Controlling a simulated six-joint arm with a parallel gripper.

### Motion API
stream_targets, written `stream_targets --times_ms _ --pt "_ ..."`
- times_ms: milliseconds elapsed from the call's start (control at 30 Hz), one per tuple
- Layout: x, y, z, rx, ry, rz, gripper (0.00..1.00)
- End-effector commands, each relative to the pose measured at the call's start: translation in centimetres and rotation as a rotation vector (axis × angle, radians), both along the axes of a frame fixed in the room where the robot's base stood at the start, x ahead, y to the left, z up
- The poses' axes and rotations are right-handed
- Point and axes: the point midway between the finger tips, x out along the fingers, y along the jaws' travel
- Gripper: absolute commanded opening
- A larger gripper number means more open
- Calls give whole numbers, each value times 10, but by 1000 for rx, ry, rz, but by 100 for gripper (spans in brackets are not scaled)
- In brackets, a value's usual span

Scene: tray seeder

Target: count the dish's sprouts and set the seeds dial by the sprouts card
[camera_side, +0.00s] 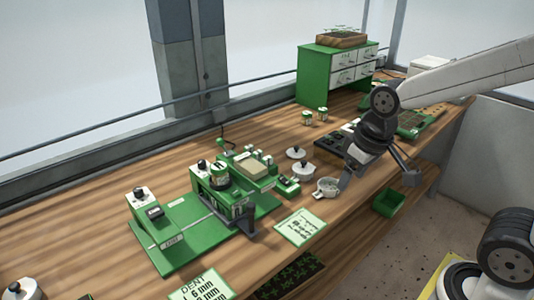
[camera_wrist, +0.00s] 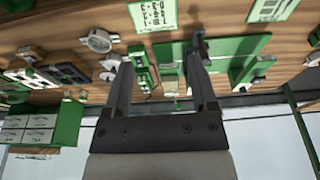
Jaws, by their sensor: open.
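My gripper (camera_side: 378,187) is open and empty, above the bench's front edge, to the right of a small round white dish (camera_side: 327,188). In the wrist view its two fingers (camera_wrist: 160,55) point up the picture, and the dish (camera_wrist: 98,40) is left of them. The dish's contents are too small to count. A white card with a green border (camera_side: 300,227) lies in front of the green seeder (camera_side: 218,190); it also shows in the wrist view (camera_wrist: 152,14). Its writing is not readable.
Two round white lidded pieces (camera_side: 303,169) stand behind the dish. A green drawer cabinet (camera_side: 340,70) stands at the back. A green bin (camera_side: 388,203) sits below the bench edge. Bare wood lies left of the cabinet.

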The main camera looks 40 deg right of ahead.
Motion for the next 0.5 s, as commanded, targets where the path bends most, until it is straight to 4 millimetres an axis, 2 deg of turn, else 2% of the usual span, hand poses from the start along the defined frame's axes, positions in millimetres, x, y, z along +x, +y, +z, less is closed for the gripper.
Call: stream_targets --times_ms 133,500 --pt "1 0 15 -1 -3 0 74" --pt "33 -1 23 -50 8 -44 74"
